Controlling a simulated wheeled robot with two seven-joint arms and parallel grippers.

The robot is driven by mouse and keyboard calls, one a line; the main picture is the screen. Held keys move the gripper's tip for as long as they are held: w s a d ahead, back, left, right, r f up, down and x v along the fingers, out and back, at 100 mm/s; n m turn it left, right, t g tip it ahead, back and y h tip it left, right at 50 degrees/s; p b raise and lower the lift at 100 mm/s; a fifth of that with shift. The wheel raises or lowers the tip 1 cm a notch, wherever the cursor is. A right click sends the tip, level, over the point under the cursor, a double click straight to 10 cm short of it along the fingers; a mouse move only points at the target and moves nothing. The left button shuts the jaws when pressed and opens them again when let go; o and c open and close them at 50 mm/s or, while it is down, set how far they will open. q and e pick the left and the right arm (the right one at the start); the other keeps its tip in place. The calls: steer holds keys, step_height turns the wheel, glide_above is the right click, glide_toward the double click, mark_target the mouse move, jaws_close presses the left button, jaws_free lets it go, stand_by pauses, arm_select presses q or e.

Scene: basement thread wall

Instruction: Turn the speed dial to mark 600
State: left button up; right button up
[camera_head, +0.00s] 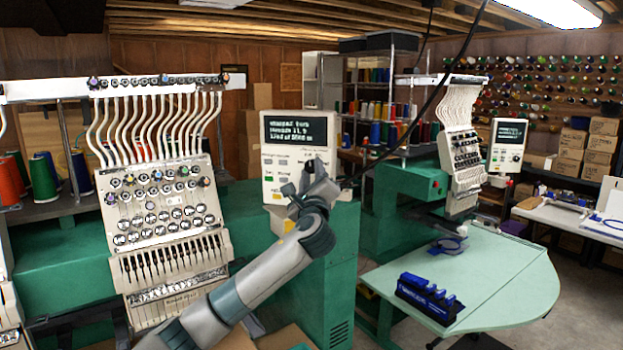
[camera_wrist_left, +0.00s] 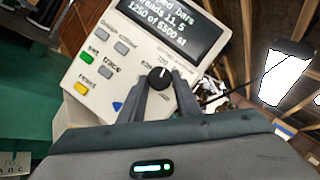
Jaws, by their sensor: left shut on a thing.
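The speed dial (camera_wrist_left: 159,77) is a round black knob with a white pointer line on the beige control panel (camera_wrist_left: 92,70). In the left wrist view my left gripper (camera_wrist_left: 158,88) has a finger on each side of the dial and is shut on it. In the head view the left gripper (camera_head: 309,178) reaches up to the lower right of the panel (camera_head: 270,160) and hides the dial. The scale marks around the dial are too small to read, and the fingers cover part of them. My right gripper is not in view.
A dark screen (camera_head: 298,129) with white text tops the panel. Green, grey and yellow buttons (camera_wrist_left: 82,88) sit left of the dial. An embroidery machine head (camera_head: 165,220) stands left, and a green table (camera_head: 490,280) with a blue device (camera_head: 428,297) stands right.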

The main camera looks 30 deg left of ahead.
arm_select(q)
steer(key=n+g, duration=0.1)
steer(key=n, duration=0.3)
steer(key=shift+w+d+r+n+g+y, duration=0.1)
steer(key=shift+d+n+g+y, duration=0.05)
steer(key=shift+n+g+y, duration=0.2)
steer(key=n+g, duration=0.1)
steer(key=n, duration=0.2)
steer(key=shift+r+n+g, duration=0.2)
steer(key=shift+n+g, duration=0.15)
steer(key=n, duration=0.1)
steer(key=n+h, duration=0.1)
steer(key=n, duration=0.1)
steer(key=n+g+h+p, duration=0.1)
steer(key=shift+r+n, duration=0.25)
steer(key=shift+n, duration=0.05)
steer(key=shift+n+g+h, duration=0.3)
steer(key=shift+n+h, duration=0.05)
steer(key=shift+n, duration=0.35)
steer(key=o, duration=1.1)
